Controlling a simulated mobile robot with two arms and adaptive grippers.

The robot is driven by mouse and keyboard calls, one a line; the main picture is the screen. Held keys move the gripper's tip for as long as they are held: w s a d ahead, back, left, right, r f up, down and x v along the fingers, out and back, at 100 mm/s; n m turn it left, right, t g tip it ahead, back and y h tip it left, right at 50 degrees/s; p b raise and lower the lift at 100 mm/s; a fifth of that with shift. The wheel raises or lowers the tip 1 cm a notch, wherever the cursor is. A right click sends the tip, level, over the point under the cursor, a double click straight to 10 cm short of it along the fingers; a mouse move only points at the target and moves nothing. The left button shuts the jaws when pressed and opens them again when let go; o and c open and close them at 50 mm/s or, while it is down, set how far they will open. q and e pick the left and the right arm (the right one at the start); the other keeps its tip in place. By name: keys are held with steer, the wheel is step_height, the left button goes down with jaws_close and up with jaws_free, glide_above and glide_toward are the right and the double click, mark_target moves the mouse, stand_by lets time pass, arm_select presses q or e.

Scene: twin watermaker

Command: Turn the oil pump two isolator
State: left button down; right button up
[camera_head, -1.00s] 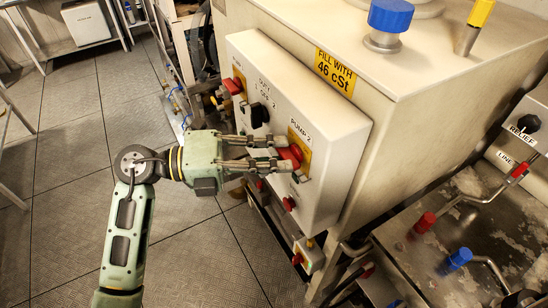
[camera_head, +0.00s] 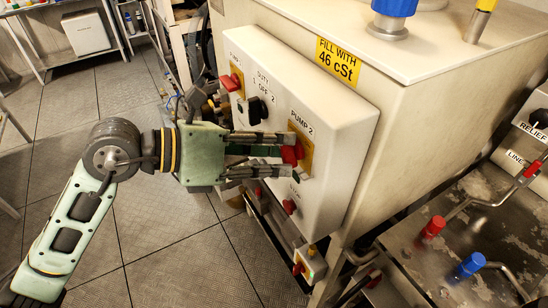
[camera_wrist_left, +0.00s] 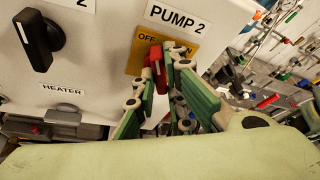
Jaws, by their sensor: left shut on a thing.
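The oil pump two isolator is a red handle (camera_head: 291,153) on a yellow plate (camera_head: 304,141) under the PUMP 2 label, on the front of the white control box. My left gripper (camera_head: 292,155) reaches it from the left, with one finger above and one below the handle, shut on it. In the left wrist view the red handle (camera_wrist_left: 157,68) stands between the fingers (camera_wrist_left: 160,77), which hide part of the plate. The word OFF shows on the plate, but the rest is partly covered. My right gripper is not in view.
The control box (camera_head: 335,130) also carries a black duty selector (camera_head: 257,110), the pump one red handle (camera_head: 231,82) and a lower red knob (camera_head: 289,206). Red (camera_head: 433,228) and blue (camera_head: 472,264) valve handles stand at lower right. Open floor lies left.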

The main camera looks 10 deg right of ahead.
arm_select(q)
steer(key=m+t+b, duration=0.1)
steer(key=b, duration=0.1)
steer(key=m+t+y+b, duration=0.1)
steer(key=m+b, duration=0.1)
steer(key=shift+s+f, duration=0.2)
steer(key=shift+d+r+m+b, duration=0.15)
steer(key=shift+m+b, duration=0.15)
steer(key=shift+b, duration=0.45)
steer(key=c, duration=1.8)
jaws_free()
steer(key=shift+r, duration=0.1)
